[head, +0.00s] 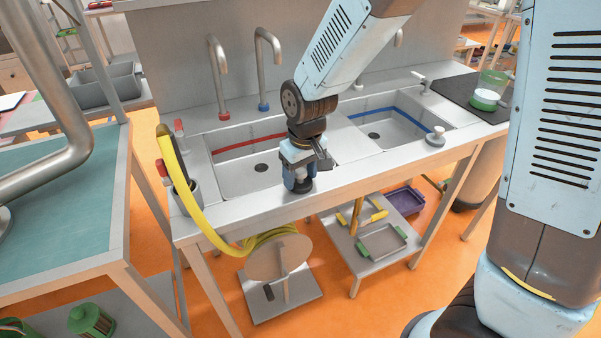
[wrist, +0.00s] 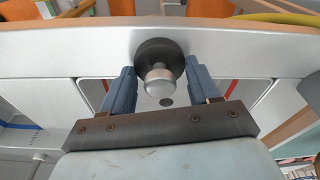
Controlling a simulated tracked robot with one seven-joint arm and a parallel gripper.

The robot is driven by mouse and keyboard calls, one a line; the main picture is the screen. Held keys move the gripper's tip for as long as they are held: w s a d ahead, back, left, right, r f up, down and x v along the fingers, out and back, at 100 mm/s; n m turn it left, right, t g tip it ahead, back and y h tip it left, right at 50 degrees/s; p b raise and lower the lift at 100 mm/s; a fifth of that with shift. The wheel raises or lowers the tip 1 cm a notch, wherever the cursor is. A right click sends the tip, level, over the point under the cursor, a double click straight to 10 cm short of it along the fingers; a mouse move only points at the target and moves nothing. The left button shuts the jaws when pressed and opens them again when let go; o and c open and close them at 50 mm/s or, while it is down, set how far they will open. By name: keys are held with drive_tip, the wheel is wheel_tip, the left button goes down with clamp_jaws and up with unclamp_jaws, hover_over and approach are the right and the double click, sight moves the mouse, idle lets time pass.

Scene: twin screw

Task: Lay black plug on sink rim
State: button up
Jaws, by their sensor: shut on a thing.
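The black plug (wrist: 152,49) is a dark disc with a silver knob (wrist: 158,82). The left basin (head: 240,177) has a red band and a dark drain; the right basin (head: 392,128) has a blue band.
A grey knobbed plug (head: 436,136) stands by the right basin. Taps (head: 266,65) rise behind the basins. A yellow hose (head: 190,200) hangs over the left end. A green-based container (head: 487,95) stands on the dark drainer at right. The front rim is clear either side of my gripper.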

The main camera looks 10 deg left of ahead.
drive_tip(key=o, duration=1.1)
drive_tip(key=shift+f, duration=0.1)
wheel_tip(320, 180, up, 12)
drive_tip(key=s+d, duration=0.1)
drive_tip(key=s+d+r+m+t, duration=0.15)
drive_tip(key=d+r, duration=0.25)
drive_tip(key=d, duration=0.4)
drive_tip(key=w+d+r+m+t, duration=0.1)
drive_tip(key=d+r+m, duration=0.25)
drive_tip(key=d, duration=0.55)
drive_tip(key=shift+s+d+r+m+t+h, duration=0.15)
drive_tip(key=shift+s+d+r+m+t, duration=0.35)
drive_tip(key=shift+s+d, duration=1.35)
drive_tip(key=shift+s+d+r+m+t+h, duration=0.2)
drive_tip(key=shift+s+d+r+m, duration=0.85)
drive_tip(key=shift+d, duration=1.25)
drive_tip(key=shift+s+d+r+m+t+h, duration=0.15)
drive_tip(key=shift+s+d+r+m+t, duration=0.2)
drive_tip(key=shift+s+d, duration=1.6)
drive_tip(key=shift+w+d+r, duration=0.1)
drive_tip(key=shift+w, duration=0.05)
